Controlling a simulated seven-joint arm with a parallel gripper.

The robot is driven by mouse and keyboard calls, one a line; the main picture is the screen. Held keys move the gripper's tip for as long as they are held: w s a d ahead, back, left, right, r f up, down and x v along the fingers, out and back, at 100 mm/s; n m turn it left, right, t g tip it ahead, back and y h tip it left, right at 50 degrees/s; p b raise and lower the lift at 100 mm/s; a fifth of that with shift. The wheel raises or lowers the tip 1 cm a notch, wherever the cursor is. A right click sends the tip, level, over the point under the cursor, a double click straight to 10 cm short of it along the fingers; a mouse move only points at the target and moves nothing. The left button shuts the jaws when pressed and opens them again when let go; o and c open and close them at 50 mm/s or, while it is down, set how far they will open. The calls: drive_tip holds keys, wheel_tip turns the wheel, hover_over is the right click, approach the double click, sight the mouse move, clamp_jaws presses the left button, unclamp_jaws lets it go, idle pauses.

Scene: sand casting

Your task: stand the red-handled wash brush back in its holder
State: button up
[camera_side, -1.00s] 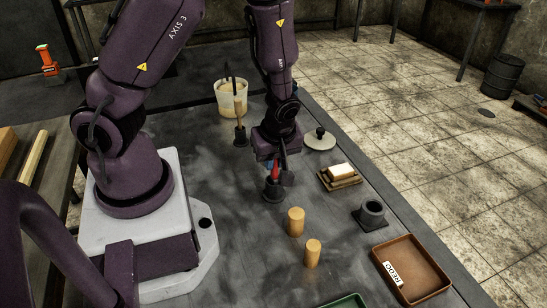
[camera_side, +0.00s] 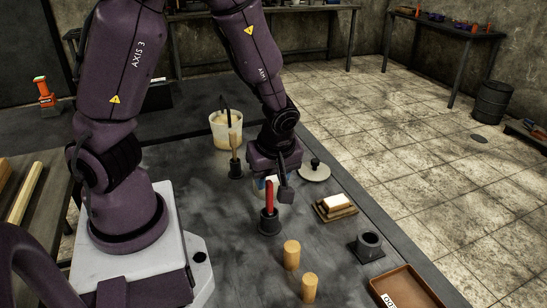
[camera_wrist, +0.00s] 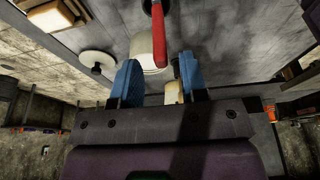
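The red-handled brush (camera_side: 269,197) stands upright in a dark round holder (camera_side: 270,226) on the grey bench. In the wrist view its red handle (camera_wrist: 157,35) shows beyond my fingertips, not between them. My gripper (camera_side: 273,187) is just behind and above the handle in the side view. In the wrist view my gripper's blue fingers (camera_wrist: 158,65) are spread apart with nothing gripped. The brush's lower end is hidden in the holder.
Two wooden cylinders (camera_side: 291,255) stand in front of the holder. A soap-like block on a board (camera_side: 336,204), a dark cup (camera_side: 369,245) and a knobbed lid (camera_side: 314,172) are to the right. A pale bucket (camera_side: 226,130) and another holder (camera_side: 235,170) are behind, left.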

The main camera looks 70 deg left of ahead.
drive_tip(key=s+d+r+m+t+h, duration=0.1)
drive_tip(key=s+r+m+t, duration=0.1)
drive_tip(key=r+m, duration=0.4)
drive_tip(key=s+d+r+m+t+h, duration=0.1)
drive_tip(key=s+d+r+m, duration=0.1)
drive_tip(key=r+m, duration=0.4)
drive_tip(key=s+d+r+m+t+h, duration=0.1)
drive_tip(key=s+d+r+m+t, duration=0.1)
drive_tip(key=r+m, duration=0.4)
wheel_tip(320, 180, up, 3)
drive_tip(key=shift+s+d+r+t, duration=0.15)
drive_tip(key=shift+s+d+t, duration=0.15)
drive_tip(key=shift+s, duration=0.45)
